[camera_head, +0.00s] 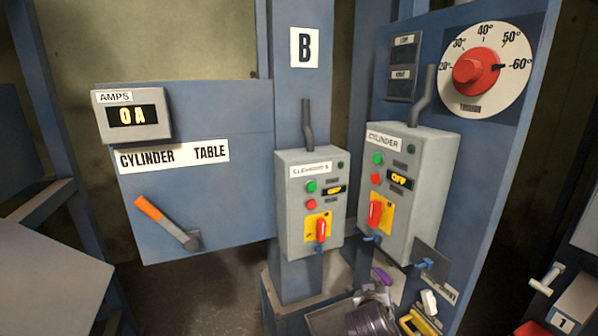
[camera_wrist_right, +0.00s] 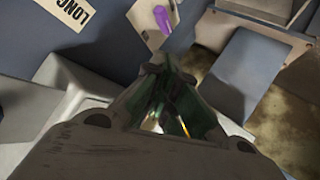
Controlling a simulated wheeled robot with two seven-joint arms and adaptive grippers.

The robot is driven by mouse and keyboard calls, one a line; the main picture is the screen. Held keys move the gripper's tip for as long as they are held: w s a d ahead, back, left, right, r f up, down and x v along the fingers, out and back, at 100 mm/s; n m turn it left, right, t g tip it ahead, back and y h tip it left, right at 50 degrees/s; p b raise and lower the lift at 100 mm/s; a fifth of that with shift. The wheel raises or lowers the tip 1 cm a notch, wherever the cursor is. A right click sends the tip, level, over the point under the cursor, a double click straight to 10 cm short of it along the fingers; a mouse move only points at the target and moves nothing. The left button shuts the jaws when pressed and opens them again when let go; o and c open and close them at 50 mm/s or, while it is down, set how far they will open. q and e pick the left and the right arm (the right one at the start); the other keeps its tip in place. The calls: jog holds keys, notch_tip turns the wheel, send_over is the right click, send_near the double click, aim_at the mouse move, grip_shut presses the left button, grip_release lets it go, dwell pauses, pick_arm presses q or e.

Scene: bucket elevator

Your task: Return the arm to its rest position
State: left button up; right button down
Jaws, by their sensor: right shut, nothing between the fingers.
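My right gripper (camera_wrist_right: 162,78) fills the lower middle of the right wrist view. Its dark green fingers come together at the tips, and nothing shows between them. A purple handle (camera_wrist_right: 162,20) is just beyond the fingertips in that view, apart from them. In the head view the purple handle (camera_head: 382,276) shows low, under the cylinder box. A dark, ribbed round part at the bottom edge there looks like my right arm; the fingers cannot be made out. My left gripper is not in view.
The elevator control box (camera_head: 310,205) and cylinder control box (camera_head: 408,190) stand out from blue posts. An orange-handled lever (camera_head: 160,217) is on the left panel. A red dial (camera_head: 477,71) is upper right. A grey box (camera_wrist_right: 238,75) is right of my fingers.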

jog(key=s+f+n+g+y, duration=0.1)
jog(key=s+f+g+y, duration=0.15)
jog(key=s+f, duration=0.45)
jog(key=s+d+f+g+y, duration=0.1)
jog(key=s+f+g, duration=0.2)
jog(key=s, duration=0.8)
jog(key=s+f+n+g+y, duration=0.1)
jog(key=s+f+g+y, duration=0.1)
jog(key=s+f, duration=0.5)
jog(key=s+d+f+g, duration=0.1)
jog(key=s+f+g, duration=0.15)
jog(key=f, duration=2.85)
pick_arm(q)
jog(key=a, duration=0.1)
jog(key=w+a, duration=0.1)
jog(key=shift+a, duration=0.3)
pick_arm(e)
jog(key=s+d+f, duration=0.3)
jog(key=s+f, duration=0.7)
jog(key=s, duration=0.1)
jog(key=s+d+f, duration=0.3)
jog(key=s+f, duration=0.7)
jog(key=s, duration=0.1)
jog(key=shift+s+f+h, duration=0.15)
jog(key=shift+s+h, duration=0.1)
jog(key=shift+h, duration=0.2)
